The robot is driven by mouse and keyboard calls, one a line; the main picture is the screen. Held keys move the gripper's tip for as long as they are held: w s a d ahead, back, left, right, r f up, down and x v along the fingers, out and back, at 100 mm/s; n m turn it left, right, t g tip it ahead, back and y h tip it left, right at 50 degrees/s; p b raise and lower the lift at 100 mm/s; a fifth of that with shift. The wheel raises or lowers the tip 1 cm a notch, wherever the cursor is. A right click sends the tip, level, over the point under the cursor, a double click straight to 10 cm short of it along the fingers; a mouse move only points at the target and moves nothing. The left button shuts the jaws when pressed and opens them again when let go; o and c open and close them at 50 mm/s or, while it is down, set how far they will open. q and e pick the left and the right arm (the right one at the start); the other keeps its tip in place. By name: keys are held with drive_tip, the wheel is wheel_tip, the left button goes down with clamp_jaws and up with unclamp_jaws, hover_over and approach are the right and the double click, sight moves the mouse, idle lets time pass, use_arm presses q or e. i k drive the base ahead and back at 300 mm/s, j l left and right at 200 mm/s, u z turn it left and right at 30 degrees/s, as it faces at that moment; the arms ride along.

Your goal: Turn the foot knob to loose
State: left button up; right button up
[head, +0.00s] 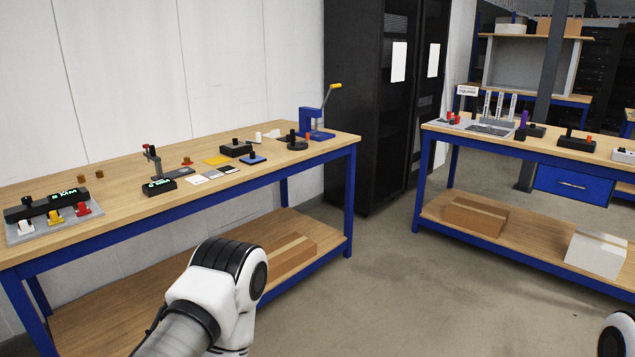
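I cannot single out the foot knob for certain. Small dark knobs show on devices on the left workbench (115,212): a black box with a knob (236,149), a blue plate with a black knob (253,158), and a round dark base with a black post (297,143). Black blocks with knobs (577,143) also stand on the right workbench (500,147). Any loose or tight marking is too small to read. A white and black part of my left arm (215,290) shows at the bottom, away from the bench tops. Neither gripper's fingers are in view.
A blue press with a yellow handle (315,123) stands at the left bench's far end. A grey tray with coloured clamps (48,225) is at its near end. Black rack cabinets (375,110) stand behind. The floor (390,290) between benches is clear.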

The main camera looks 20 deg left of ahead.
sight(26, 200)
drive_tip(key=i+j+u, duration=0.3)
drive_tip(key=u, duration=0.2)
drive_tip(key=i+j+u, duration=0.15)
drive_tip(key=i+u, duration=0.2)
drive_tip(key=u, duration=0.15)
drive_tip(key=i+u, duration=0.7)
drive_tip(key=u, duration=0.25)
drive_tip(key=i+l+u, duration=0.3)
drive_tip(key=u, duration=0.2)
